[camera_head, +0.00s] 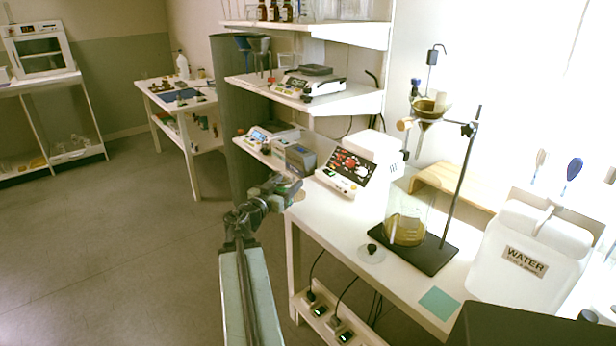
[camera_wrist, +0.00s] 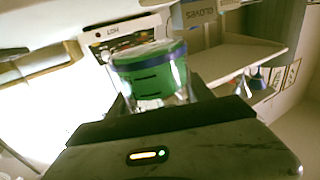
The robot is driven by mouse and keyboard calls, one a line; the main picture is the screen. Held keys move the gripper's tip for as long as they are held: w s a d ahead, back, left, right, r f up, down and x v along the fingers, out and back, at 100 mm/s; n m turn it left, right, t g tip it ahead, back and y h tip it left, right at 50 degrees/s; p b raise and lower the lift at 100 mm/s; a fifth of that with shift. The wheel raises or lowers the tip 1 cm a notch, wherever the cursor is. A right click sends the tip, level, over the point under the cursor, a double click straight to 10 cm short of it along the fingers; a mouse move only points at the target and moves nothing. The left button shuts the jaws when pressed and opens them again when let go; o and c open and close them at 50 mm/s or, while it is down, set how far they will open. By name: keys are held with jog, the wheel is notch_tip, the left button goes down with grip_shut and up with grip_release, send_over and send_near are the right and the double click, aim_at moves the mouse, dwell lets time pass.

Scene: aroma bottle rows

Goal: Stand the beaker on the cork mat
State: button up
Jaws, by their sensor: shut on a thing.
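My gripper (camera_head: 285,187) is at the end of my arm, in the air by the left end of the white bench in the head view. I cannot make out a cork mat in either view.
The white bench (camera_head: 338,232) holds a control unit (camera_head: 345,172), a stand (camera_head: 425,250) over a vessel of amber liquid (camera_head: 405,230), a teal square (camera_head: 439,303) and a water container (camera_head: 527,256). Shelves (camera_head: 310,103) hang above. A white table (camera_head: 172,104) stands farther back; the floor (camera_head: 120,230) is clear.

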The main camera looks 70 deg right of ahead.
jog(key=d, duration=0.4)
jog(key=d+f, duration=0.1)
jog(key=d, duration=0.3)
jog(key=w+d+b, duration=0.1)
jog(key=d, duration=0.4)
jog(key=shift+d+f, duration=0.1)
jog(key=shift+f, duration=0.1)
notch_tip(320, 180, down, 4)
jog(key=b, duration=0.4)
jog(key=shift+s, duration=0.1)
jog(key=shift+w+r, duration=0.2)
jog(key=shift+r, duration=0.1)
jog(key=shift+f, duration=0.1)
jog(key=o, duration=1.6)
jog(key=shift+f, duration=0.1)
jog(key=shift+r, duration=0.2)
jog(key=w+a, duration=0.2)
jog(key=a, duration=1)
